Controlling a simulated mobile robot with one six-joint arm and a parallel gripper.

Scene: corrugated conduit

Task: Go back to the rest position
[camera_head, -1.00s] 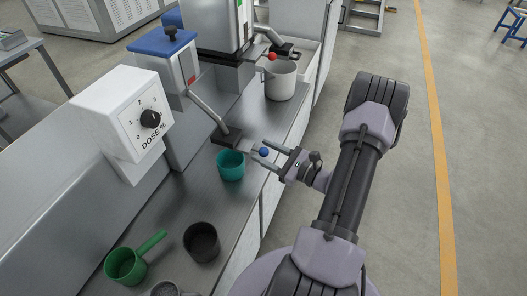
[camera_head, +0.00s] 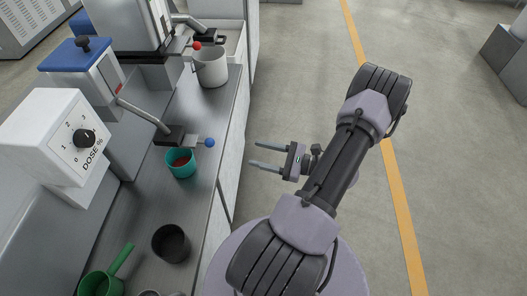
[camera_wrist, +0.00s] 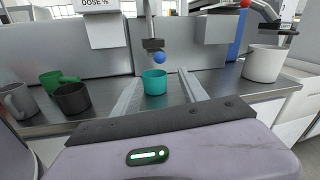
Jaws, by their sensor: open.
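My gripper (camera_head: 267,155) is open and empty, out over the floor to the right of the counter in the head view. Its two fingers also show in the wrist view (camera_wrist: 160,92), spread apart, with the counter beyond them. A teal cup (camera_head: 181,163) stands upright on the counter below a spout, with something reddish-brown inside; it also shows in the wrist view (camera_wrist: 154,82). A lever with a blue ball knob (camera_head: 209,143) sits just above and right of the cup. My gripper touches neither of them.
The counter (camera_head: 205,185) also holds a dark cup (camera_head: 171,243), a green handled scoop (camera_head: 103,283) and a white mug (camera_head: 211,67). A dose dial box (camera_head: 55,135) and a blue-lidded dispenser (camera_head: 80,75) stand at the left. The floor (camera_head: 300,60) on the right is clear.

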